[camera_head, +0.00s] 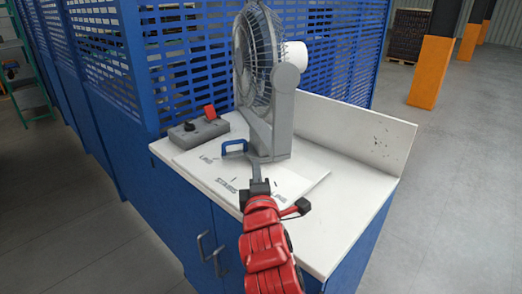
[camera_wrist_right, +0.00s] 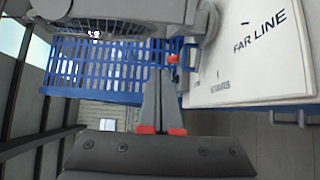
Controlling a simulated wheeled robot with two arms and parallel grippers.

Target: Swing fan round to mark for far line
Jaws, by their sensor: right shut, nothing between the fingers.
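The grey fan (camera_head: 262,62) stands upright on the white cabinet top (camera_head: 345,150), its round cage facing left and its white motor housing to the right. Its foot meets a white marked board (camera_head: 215,172); the dark lettering there includes STAIRS, and FAR LINE (camera_wrist_right: 260,32) reads clearly in the right wrist view. A blue handle (camera_head: 234,146) sits at the fan's foot. My right gripper (camera_head: 256,163) is shut and empty, its tips close to the fan's foot; whether they touch it I cannot tell. It also shows in the wrist view (camera_wrist_right: 158,78). My left gripper is not seen.
A grey control box (camera_head: 198,132) with a red switch flap (camera_head: 210,112) stands left of the fan. Blue perforated panels (camera_head: 180,60) rise behind and left. A low white upstand (camera_head: 355,135) edges the top's back right. The top's right side is bare.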

